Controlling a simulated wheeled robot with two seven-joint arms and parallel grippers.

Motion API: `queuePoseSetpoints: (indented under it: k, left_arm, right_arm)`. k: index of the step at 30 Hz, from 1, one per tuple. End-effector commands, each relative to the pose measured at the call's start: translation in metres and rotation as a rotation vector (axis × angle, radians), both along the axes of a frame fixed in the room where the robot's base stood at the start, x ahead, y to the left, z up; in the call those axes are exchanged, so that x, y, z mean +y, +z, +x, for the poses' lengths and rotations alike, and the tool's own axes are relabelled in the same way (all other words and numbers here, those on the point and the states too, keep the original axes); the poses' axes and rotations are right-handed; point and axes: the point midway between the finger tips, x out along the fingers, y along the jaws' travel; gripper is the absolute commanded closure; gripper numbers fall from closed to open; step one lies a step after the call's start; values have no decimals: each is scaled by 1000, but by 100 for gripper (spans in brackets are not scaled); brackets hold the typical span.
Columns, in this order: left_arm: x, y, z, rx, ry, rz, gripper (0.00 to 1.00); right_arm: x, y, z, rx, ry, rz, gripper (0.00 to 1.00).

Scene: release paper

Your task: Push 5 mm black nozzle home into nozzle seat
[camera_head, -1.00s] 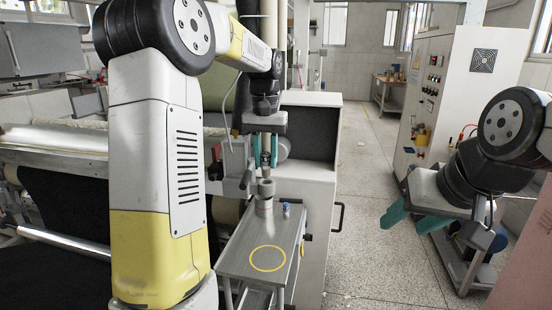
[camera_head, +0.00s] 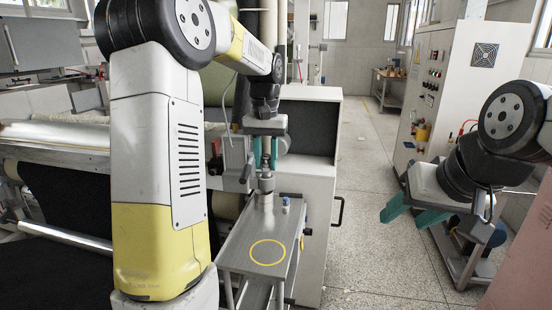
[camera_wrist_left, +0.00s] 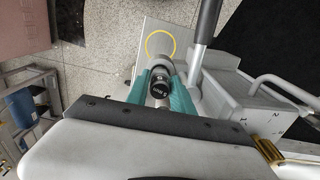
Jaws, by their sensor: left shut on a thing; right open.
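The black nozzle (camera_wrist_left: 157,84), marked 5 mm on its dark round end, is between the teal fingers of my left gripper (camera_wrist_left: 160,80) in the left wrist view. In the head view my left gripper (camera_head: 265,158) points down, shut on the nozzle. The grey metal nozzle seat (camera_head: 265,200) stands upright on the small metal table, directly below. The nozzle's lower end appears to meet the seat's top; how deep it sits I cannot tell. My right gripper (camera_head: 412,213) is open and empty, far to the right, away from the seat.
The metal table (camera_head: 235,252) has a yellow ring (camera_head: 267,252) on its bare front part. A small blue-topped item (camera_head: 286,206) stands right of the seat. A white cabinet (camera_head: 318,200) is behind, fabric machinery at left, and open floor (camera_head: 370,250) at right.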

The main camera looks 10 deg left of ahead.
Motion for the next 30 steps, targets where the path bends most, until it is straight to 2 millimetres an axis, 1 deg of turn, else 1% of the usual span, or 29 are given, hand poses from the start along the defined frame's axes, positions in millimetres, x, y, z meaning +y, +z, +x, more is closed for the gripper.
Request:
queuePoseSetpoints:
  k: [2, 3, 5, 6, 7, 25, 28, 30]
  left_arm:
    - [1, -3, 0, 2, 1, 1, 100]
    - [1, -3, 0, 2, 1, 1, 70]
    - [1, -3, 0, 2, 1, 1, 58]
    - [1, -3, 0, 2, 2, 2, 50]
    - [1, -3, 0, 2, 2, 2, 47]
    - [6, -3, 0, 3, 7, 8, 47]
    - [6, 3, 0, 1, 7, 8, 47]
    - [6, 12, 0, -1, 7, 8, 47]
  right_arm:
    - [0, 0, 0, 0, 0, 0, 48]
    - [0, 0, 0, 0, 0, 0, 48]
    - [0, 0, 0, 0, 0, 0, 48]
    - [0, 0, 0, 0, 0, 0, 48]
    - [0, 0, 0, 0, 0, 0, 48]
    - [0, 0, 0, 0, 0, 0, 48]
    - [0, 0, 0, 0, 0, 0, 48]
    - [0, 0, 0, 0, 0, 0, 48]
